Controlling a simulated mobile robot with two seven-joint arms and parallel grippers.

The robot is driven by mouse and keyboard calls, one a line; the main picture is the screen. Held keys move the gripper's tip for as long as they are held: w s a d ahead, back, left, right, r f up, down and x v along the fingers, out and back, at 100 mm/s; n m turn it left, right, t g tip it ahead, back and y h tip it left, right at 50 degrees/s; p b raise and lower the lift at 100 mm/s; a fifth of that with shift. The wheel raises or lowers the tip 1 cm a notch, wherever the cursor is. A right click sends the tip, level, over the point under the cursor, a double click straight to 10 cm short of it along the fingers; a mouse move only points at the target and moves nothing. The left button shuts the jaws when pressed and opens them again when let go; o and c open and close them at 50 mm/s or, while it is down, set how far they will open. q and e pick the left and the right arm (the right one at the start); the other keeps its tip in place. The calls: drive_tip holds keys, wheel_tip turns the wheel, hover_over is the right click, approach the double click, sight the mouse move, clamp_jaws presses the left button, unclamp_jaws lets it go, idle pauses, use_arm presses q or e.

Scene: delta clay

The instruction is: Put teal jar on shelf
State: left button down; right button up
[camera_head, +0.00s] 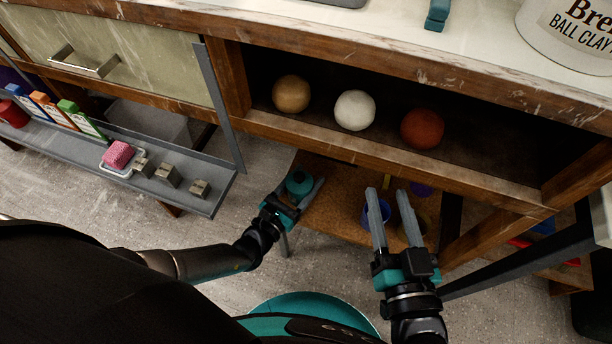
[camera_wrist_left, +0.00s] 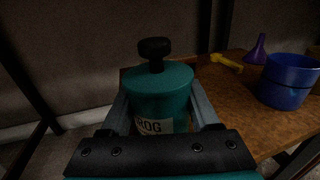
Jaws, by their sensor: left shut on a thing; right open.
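The teal jar (camera_head: 299,184) has a dark knob on its lid and a pale label, partly readable as "ROG", in the left wrist view (camera_wrist_left: 160,95). My left gripper (camera_head: 297,194) is shut on the jar, one finger on each side of it. The jar is upright at the left end of a low brown board shelf (camera_head: 335,207); I cannot tell whether it touches the board. My right gripper (camera_head: 390,195) is open and empty, right of the jar. An upper cubby shelf (camera_head: 460,170) holds several clay balls. The jar's lower part is hidden.
A blue cup (camera_wrist_left: 288,82), a purple funnel (camera_wrist_left: 258,50) and a yellow tool (camera_wrist_left: 226,62) are on the low board. Tan (camera_head: 291,94), white (camera_head: 355,110) and red (camera_head: 422,128) balls sit in the cubby. A grey ledge (camera_head: 205,200) with small items juts out at left.

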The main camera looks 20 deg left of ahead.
use_arm(q)
drive_tip(key=shift+f, duration=0.15)
drive_tip(key=shift+c, duration=0.6)
unclamp_jaws()
